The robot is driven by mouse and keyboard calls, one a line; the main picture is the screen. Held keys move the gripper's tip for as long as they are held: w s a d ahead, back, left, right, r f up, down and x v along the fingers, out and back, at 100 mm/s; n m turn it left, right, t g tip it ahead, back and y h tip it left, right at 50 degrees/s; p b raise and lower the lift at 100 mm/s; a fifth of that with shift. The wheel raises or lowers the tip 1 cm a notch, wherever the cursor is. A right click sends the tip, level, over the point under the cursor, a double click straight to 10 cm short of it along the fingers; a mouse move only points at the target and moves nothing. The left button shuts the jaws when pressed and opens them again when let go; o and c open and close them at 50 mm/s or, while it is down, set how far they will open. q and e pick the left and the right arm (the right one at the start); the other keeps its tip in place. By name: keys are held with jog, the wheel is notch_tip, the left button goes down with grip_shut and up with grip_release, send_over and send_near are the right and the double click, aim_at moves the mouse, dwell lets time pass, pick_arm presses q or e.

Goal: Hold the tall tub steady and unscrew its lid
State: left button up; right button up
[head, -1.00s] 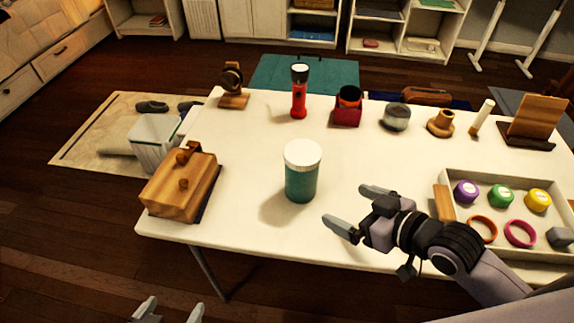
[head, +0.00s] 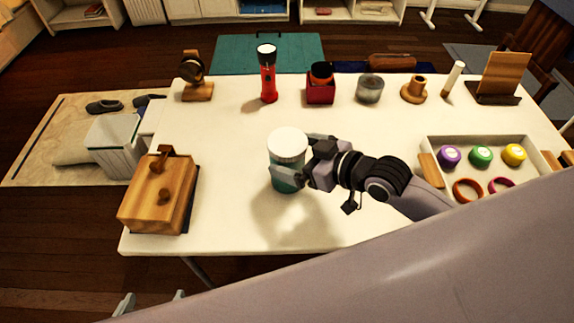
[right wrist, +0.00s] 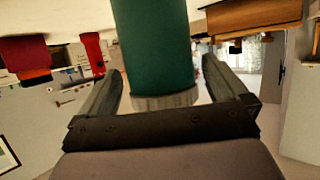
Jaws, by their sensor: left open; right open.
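The tall tub (head: 287,178), teal with a white lid (head: 288,143), stands upright on the white table in the head view. My right gripper (head: 298,160) is open, with its fingers on either side of the tub just below the lid. In the right wrist view the tub (right wrist: 155,45) appears upside down between the two open fingers (right wrist: 162,75). Gaps show there beside the tub, and the lid's rim is near the palm. My left gripper (head: 150,305) is open and empty, low at the left, off the table's front edge.
A wooden box (head: 158,195) stands at the table's left front. A tray (head: 432,148) of colored lids and rings is at right. The table's front middle is clear.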

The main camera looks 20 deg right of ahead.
jog(key=shift+x, duration=1.4)
jog(key=shift+c, duration=0.3)
jog(key=c, duration=1.2)
jog(key=shift+o, duration=0.2)
jog(key=shift+r, duration=0.1)
notch_tip(320, 180, up, 20)
jog(key=p, duration=0.2)
